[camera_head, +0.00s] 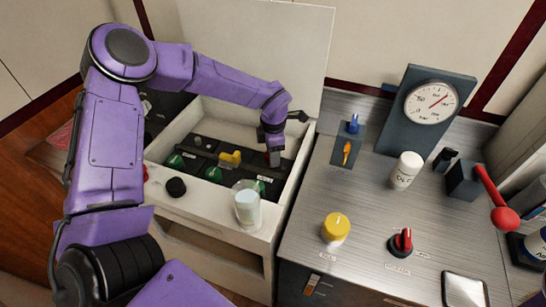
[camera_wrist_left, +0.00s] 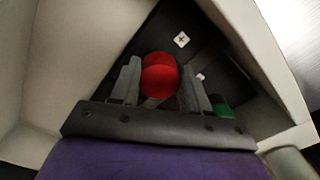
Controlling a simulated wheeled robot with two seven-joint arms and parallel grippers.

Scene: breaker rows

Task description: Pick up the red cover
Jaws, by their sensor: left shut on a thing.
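The red cover (camera_wrist_left: 160,76) shows in the left wrist view as a rounded red piece between the two grey fingers. My left gripper (camera_head: 274,158) reaches down into the right back part of the open white breaker box (camera_head: 283,212) in the head view. It is shut on the red cover, which is mostly hidden by the gripper in the head view. Whether the cover touches the dark panel beneath it I cannot tell. My right gripper is not in view.
A yellow piece (camera_head: 231,158) and several green ones sit in the box left of my gripper. The bench at right holds a gauge (camera_head: 431,102), a white jar (camera_head: 405,170) and a yellow knob (camera_head: 336,227).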

